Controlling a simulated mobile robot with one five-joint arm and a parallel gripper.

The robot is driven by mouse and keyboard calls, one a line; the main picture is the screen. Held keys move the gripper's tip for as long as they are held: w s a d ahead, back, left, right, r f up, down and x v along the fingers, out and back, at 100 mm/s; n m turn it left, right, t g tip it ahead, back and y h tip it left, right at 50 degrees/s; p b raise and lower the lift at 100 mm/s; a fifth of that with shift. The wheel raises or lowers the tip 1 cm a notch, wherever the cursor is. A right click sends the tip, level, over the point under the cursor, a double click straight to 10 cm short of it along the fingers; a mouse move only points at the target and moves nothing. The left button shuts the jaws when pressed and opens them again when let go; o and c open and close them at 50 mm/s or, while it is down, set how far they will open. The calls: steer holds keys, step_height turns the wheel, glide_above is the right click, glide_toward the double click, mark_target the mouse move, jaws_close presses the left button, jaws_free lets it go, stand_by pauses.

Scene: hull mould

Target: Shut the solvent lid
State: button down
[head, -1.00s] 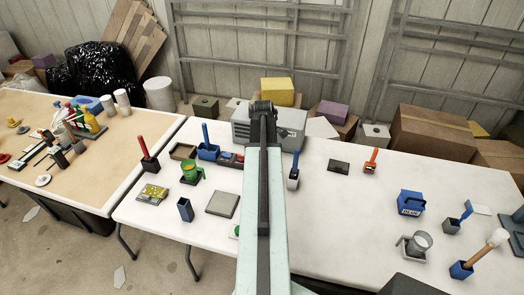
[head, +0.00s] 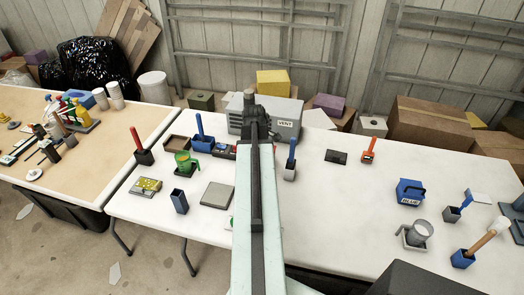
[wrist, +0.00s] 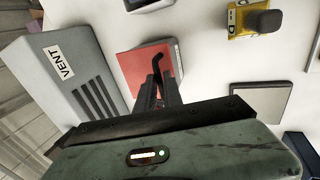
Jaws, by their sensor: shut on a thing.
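In the wrist view a red panel with a grey edge (wrist: 137,72), perhaps the solvent lid, lies just beyond my fingers. A dark hooked bar (wrist: 158,66) rises over it and sits between the fingers. My gripper (wrist: 160,91) is shut on this bar. I cannot tell how the bar joins the red panel, or whether the panel is a raised or closed lid. In the head view my arm hides most of this spot, and my gripper (head: 256,112) is in front of the grey VENT box.
The grey VENT box (wrist: 68,78) is close to my gripper; it also shows in the head view (head: 285,110).

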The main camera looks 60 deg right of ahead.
steer(key=shift+a+f, duration=0.15)
steer(key=shift+a, duration=0.25)
steer(key=c, duration=1.5)
jaws_free()
steer(key=shift+d, duration=0.1)
steer(key=p+v, duration=0.7)
steer(key=shift+r, duration=0.4)
